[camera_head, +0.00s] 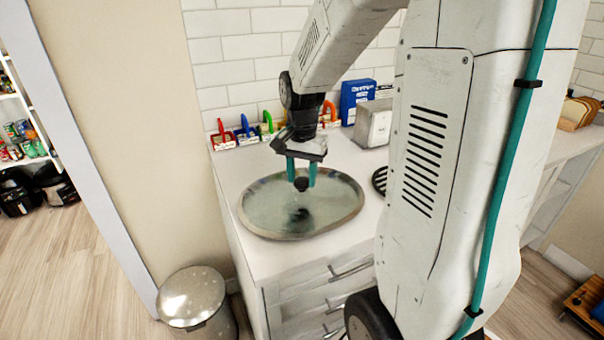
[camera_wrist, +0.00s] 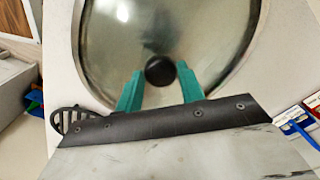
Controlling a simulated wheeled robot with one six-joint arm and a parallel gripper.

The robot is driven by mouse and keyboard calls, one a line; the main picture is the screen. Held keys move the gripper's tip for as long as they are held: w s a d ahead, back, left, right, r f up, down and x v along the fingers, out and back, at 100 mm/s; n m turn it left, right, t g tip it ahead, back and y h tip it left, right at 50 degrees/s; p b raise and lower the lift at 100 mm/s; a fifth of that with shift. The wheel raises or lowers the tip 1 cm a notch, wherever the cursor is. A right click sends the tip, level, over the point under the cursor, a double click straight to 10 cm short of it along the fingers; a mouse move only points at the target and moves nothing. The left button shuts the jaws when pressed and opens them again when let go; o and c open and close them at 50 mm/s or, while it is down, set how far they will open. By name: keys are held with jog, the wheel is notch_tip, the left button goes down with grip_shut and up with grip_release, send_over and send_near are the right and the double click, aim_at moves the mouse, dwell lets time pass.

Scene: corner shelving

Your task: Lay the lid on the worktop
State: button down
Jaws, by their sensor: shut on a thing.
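The lid (camera_head: 262,210) is a large, oval, glassy disc with a metal rim and a black knob (camera_head: 301,184). In the head view it is over the left end of the white worktop (camera_head: 355,236); I cannot tell whether it touches the surface. My gripper (camera_head: 301,177) points down over the lid, with its teal fingers on either side of the knob, shut on it. In the wrist view the lid (camera_wrist: 110,45) fills the upper middle, and the knob (camera_wrist: 160,70) sits between the fingertips (camera_wrist: 160,80). My arm hides part of the worktop on the right.
Coloured-handled items (camera_head: 247,129) stand in a row along the tiled wall. A blue box (camera_head: 355,98) and a metal container (camera_head: 373,124) stand behind my arm. A black round grate (camera_head: 379,180) lies right of the lid. A metal bin (camera_head: 193,299) stands on the floor at the left.

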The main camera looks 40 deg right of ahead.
aim_at(302, 180)
jog(key=c, duration=0.9)
grip_release()
jog(key=shift+f, duration=0.15)
notch_tip(302, 180, up, 11)
jog(key=shift+s+a+f+n+t, duration=0.1)
jog(key=shift+s+a+n+t, duration=0.1)
jog(key=shift+s+a+n, duration=2.55)
jog(key=shift+s+a+n+t, duration=0.2)
jog(key=shift+s+a+n, duration=1.5)
jog(key=shift+s, duration=2.05)
jog(key=shift+s+a+f+n+t, duration=0.1)
jog(key=shift+s+a+n+t, duration=0.1)
jog(key=shift+s+a+n, duration=2.15)
jog(key=shift+s+a+m, duration=0.25)
jog(key=shift+s+m, duration=0.1)
jog(key=shift+s, duration=0.1)
jog(key=shift+s+a+m, duration=0.2)
jog(key=shift+s+m, duration=0.15)
jog(key=shift+s, duration=0.1)
